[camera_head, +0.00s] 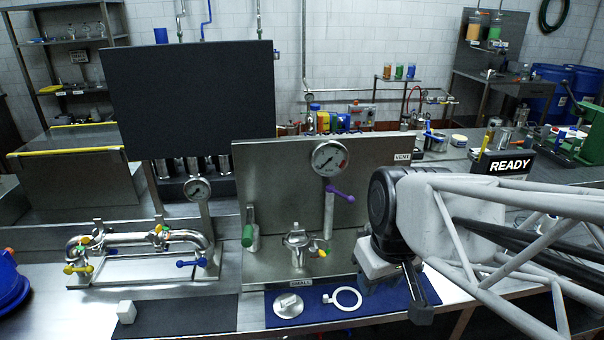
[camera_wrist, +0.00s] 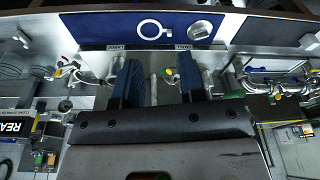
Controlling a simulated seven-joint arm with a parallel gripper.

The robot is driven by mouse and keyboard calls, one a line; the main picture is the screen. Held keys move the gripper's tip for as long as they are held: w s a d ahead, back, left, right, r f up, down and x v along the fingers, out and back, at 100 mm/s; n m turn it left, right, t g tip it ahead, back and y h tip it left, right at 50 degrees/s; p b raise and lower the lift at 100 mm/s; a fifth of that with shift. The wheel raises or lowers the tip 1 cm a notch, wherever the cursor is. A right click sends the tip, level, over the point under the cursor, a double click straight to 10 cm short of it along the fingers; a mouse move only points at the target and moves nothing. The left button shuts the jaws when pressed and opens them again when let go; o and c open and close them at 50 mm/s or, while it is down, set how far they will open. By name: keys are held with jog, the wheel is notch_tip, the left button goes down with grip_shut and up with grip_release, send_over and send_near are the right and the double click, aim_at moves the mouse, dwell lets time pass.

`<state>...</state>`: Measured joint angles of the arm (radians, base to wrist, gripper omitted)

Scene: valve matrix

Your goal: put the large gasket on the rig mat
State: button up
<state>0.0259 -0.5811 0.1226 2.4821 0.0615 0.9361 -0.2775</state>
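A white ring gasket with a small tab (camera_head: 347,298) lies flat on the blue mat (camera_head: 425,292) at the front of the bench. It also shows in the wrist view (camera_wrist: 143,29). It is the only ring I see; I cannot tell from its look whether it is the large one. No mat is visibly marked as the rig mat; a black mat (camera_head: 190,316) lies left of the blue one. My gripper (camera_head: 397,292) is above the right part of the blue mat, right of the ring. In the wrist view its fingers (camera_wrist: 160,65) are apart with nothing held between them.
A pale round part with a raised bar (camera_head: 288,304) lies left of the ring. A white cube (camera_head: 126,312) sits on the black mat's left end. A steel valve panel (camera_head: 285,190) with a gauge (camera_head: 329,157) stands behind. A SMALL label (camera_head: 301,282) edges the rig.

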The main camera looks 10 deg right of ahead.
jog(key=shift+s+d+r+m+h, duration=0.1)
jog(key=shift+s+r+m+h, duration=0.15)
jog(key=shift+s+m, duration=0.5)
jog(key=shift+s+d+r+m+h, duration=0.15)
jog(key=shift+s+r+m, duration=0.15)
jog(key=shift+s+m, duration=0.4)
dwell(0.4)
